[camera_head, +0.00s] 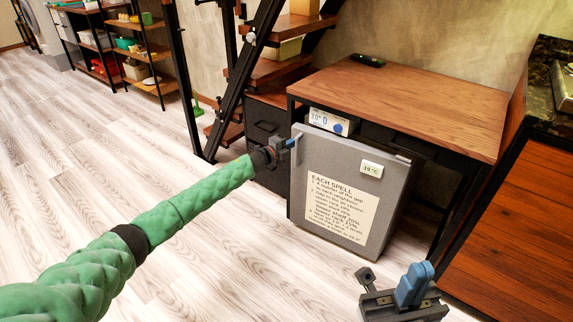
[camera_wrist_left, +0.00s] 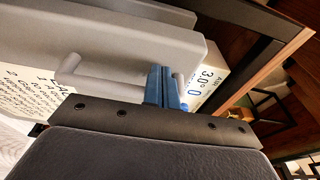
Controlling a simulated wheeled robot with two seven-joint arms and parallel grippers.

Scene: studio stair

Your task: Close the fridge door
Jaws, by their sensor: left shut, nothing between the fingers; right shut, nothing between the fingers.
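The small grey fridge stands under a wooden desk, with its door (camera_head: 345,190) facing me and a printed sheet and a small temperature label on it. The door's handle (camera_head: 296,156) is on its left side; in the left wrist view the handle (camera_wrist_left: 110,84) is a pale bar. My left gripper (camera_head: 290,143) is shut and empty at the handle's upper end. In the left wrist view its blue fingers (camera_wrist_left: 164,86) overlap the bar; I cannot tell if they touch. My right gripper (camera_head: 412,285) is shut and empty, low in front of the fridge.
A white panel with a blue knob (camera_head: 328,122) shows behind the door's top edge. The desk (camera_head: 410,105) stands over the fridge, with a dark remote on top. A staircase (camera_head: 270,70) is to the left, a wooden cabinet (camera_head: 520,220) to the right. Floor at left is clear.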

